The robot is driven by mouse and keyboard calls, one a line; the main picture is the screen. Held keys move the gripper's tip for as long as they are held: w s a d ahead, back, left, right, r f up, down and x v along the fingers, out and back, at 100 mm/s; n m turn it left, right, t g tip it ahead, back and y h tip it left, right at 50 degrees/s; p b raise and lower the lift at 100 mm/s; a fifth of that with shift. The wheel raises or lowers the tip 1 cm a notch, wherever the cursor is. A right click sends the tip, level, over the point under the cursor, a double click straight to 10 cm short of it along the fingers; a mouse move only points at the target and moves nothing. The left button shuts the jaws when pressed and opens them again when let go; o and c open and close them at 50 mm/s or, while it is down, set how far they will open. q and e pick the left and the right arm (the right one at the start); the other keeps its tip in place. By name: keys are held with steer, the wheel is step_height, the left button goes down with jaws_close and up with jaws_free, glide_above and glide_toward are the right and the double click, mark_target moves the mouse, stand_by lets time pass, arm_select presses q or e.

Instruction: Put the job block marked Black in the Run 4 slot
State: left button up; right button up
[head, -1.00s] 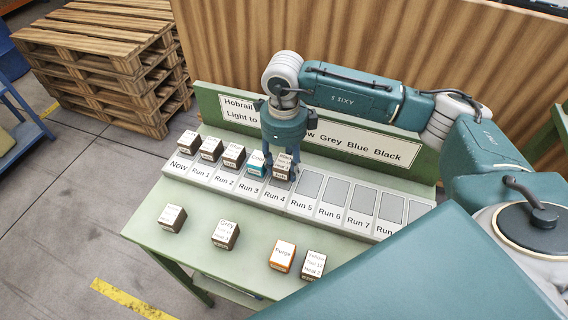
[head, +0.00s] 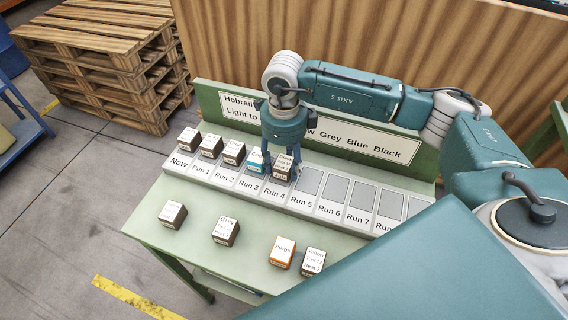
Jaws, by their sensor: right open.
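The block marked Black (head: 285,166) stands in the Run 4 slot of the pale slot rack (head: 333,222), with its label facing me. My right gripper (head: 281,165) is directly over it, with its fingers pointing down. One finger shows between the Black block and the blue-faced block (head: 257,161) in Run 3; another shows at the Black block's right side. The fingers are open around the block. I cannot tell whether they touch it. The gripper's body hides part of the sign behind. My left gripper is not in view.
On the green table stand a Grey block (head: 226,231), an orange Purge block (head: 282,252), a Yellow block (head: 313,261) and another block (head: 173,214).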

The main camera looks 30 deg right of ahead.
mark_target(284, 163)
step_height(284, 163, up, 11)
steer(key=b, duration=0.3)
steer(key=shift+r+b, duration=0.15)
steer(key=shift+b, duration=0.25)
steer(key=shift+s+a, duration=0.1)
